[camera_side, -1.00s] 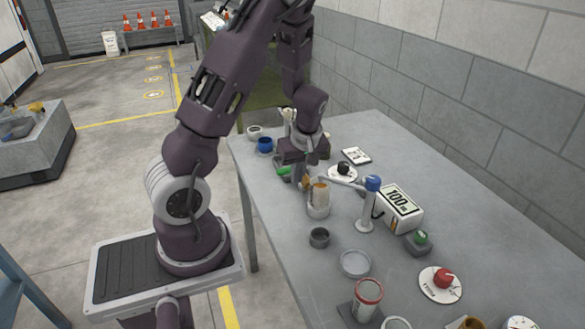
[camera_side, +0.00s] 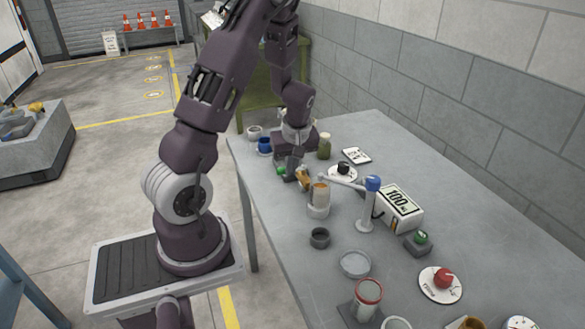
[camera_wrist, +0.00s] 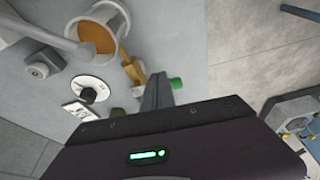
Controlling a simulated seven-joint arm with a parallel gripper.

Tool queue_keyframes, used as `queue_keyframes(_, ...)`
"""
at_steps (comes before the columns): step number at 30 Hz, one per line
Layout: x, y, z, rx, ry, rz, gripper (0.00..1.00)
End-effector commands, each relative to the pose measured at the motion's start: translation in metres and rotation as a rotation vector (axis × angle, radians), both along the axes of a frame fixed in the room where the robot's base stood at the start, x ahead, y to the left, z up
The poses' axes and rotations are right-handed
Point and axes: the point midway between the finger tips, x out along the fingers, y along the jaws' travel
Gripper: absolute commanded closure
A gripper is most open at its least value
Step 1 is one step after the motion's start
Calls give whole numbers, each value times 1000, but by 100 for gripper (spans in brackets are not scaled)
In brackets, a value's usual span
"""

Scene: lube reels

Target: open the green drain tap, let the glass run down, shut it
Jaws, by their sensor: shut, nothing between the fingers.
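The glass (camera_side: 319,195), with amber contents, stands on the table under the blue-topped arm; it also shows in the wrist view (camera_wrist: 97,35). A brass tap body (camera_side: 303,178) sticks out of its side, and shows in the wrist view (camera_wrist: 135,70). The green tap handle (camera_side: 281,170) is at the tap's outer end, partly hidden by my gripper; it also shows in the wrist view (camera_wrist: 177,84). My gripper (camera_side: 291,177) is shut and empty, its fingers (camera_wrist: 158,76) pointing down close beside the handle. I cannot tell whether they touch.
A white scale-like box reading 100 (camera_side: 400,207) stands right of the glass. A blue-capped post (camera_side: 367,208) is close to it. A black knob dial (camera_side: 343,169), a small dark cup (camera_side: 319,238), a shallow dish (camera_side: 355,264) and a blue cup (camera_side: 264,145) are around. The table's left edge is close.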

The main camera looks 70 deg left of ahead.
Motion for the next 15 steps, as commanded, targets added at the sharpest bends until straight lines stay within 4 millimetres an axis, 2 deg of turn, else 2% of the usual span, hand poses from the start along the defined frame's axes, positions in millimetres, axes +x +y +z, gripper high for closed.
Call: queue_keyframes(15,-8,26,0,2,-2,-429,100)
